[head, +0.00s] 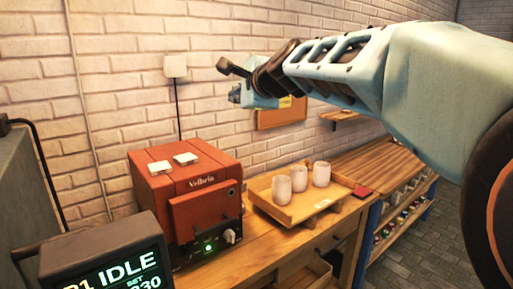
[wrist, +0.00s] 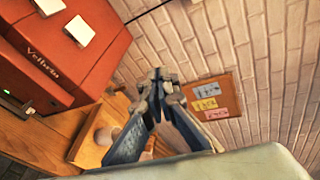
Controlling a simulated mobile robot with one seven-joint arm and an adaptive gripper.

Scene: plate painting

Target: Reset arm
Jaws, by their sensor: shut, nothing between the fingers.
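My arm (head: 345,70) reaches in from the right of the head view, raised above the table and stretched to the left in front of the brick wall. My gripper (wrist: 157,76) shows in the wrist view with its two fingertips together. It is shut and empty, in the air, clear of the objects on the table. In the head view the gripper end is partly hidden behind my wrist, so its fingers are hard to make out.
A red kiln (head: 184,203) with two white tiles on top stands on the wooden table. Right of it, a wooden tray (head: 283,215) holds three pale cups (head: 299,178). A monitor (head: 107,262) reads IDLE. A corkboard (wrist: 213,97) with notes hangs on the wall.

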